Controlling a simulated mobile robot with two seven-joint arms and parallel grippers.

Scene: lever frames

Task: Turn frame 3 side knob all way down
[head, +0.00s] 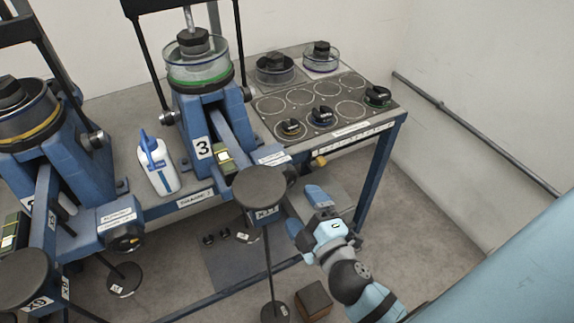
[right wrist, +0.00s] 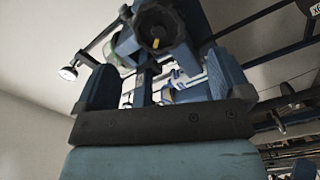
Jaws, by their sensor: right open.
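Frame 3 (head: 203,148) is a blue lever frame with a white "3" label, in the middle left of the head view. A dark side knob (head: 291,172) shows at its front right, partly hidden behind the round dark plate (head: 261,186). In the right wrist view a black knob (right wrist: 158,28) with a yellow mark stands ahead, beyond the fingers. My right gripper (head: 306,211) is open and empty, below and slightly right of the side knob, apart from it. It also shows in the right wrist view (right wrist: 157,90). My left gripper is not in view.
The bench top at the right holds a tray (head: 300,78) with round recesses and several black-knobbed pieces. A white and blue bottle (head: 158,170) stands left of frame 3. Another lever frame (head: 75,160) is at the left. A brown block (head: 313,299) lies on the floor.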

